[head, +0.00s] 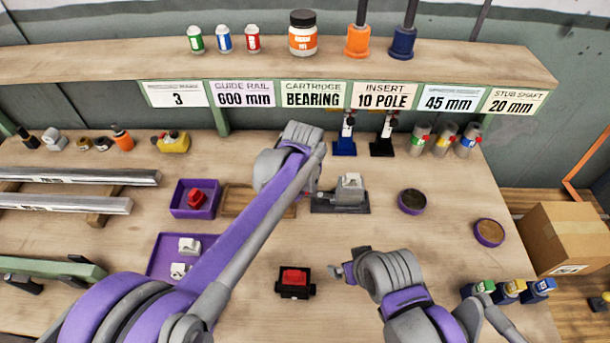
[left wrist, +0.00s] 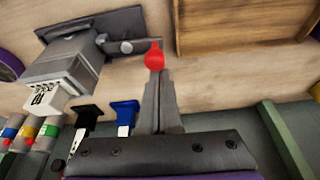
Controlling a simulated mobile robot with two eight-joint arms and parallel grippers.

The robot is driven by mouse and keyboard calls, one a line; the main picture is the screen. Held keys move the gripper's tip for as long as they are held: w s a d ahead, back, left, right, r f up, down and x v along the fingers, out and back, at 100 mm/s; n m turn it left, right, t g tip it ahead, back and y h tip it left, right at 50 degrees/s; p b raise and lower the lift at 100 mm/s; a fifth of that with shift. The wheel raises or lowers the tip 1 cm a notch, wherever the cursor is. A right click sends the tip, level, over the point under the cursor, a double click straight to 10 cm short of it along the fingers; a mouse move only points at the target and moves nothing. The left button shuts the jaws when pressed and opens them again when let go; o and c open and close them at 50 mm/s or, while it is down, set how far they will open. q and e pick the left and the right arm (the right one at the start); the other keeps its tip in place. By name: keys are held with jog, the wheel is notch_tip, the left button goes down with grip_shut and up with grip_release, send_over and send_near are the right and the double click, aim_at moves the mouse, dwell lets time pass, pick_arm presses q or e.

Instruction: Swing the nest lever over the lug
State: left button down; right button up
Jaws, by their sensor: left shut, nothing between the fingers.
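The nest, a grey block on a dark base plate, stands right of my left wrist in the head view (head: 350,196). It also shows at the upper left of the left wrist view (left wrist: 68,62), with a pale labelled part (left wrist: 45,97) on it. A short grey lever (left wrist: 125,46) reaches from the nest to a red ball knob (left wrist: 154,57). My left gripper (left wrist: 159,75) is shut with its fingertips at the knob; I cannot tell if they touch. I cannot make out the lug. My right gripper (head: 338,271) is over the front table; its finger opening is unclear.
A black fixture with a red part (head: 294,281) sits left of my right gripper. Purple trays (head: 173,243) and a wooden tray (head: 238,203) lie left of the nest. Blue and black stands (head: 345,146) are behind it. Round dishes (head: 412,202) are to the right.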

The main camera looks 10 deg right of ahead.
pick_arm(q)
jog(key=shift+r, duration=0.1)
dwell(0.3)
pick_arm(e)
jog(key=shift+r, duration=0.3)
pick_arm(q)
jog(key=v, duration=1)
jog(key=shift+r, duration=0.3)
jog(key=shift+s, duration=0.1)
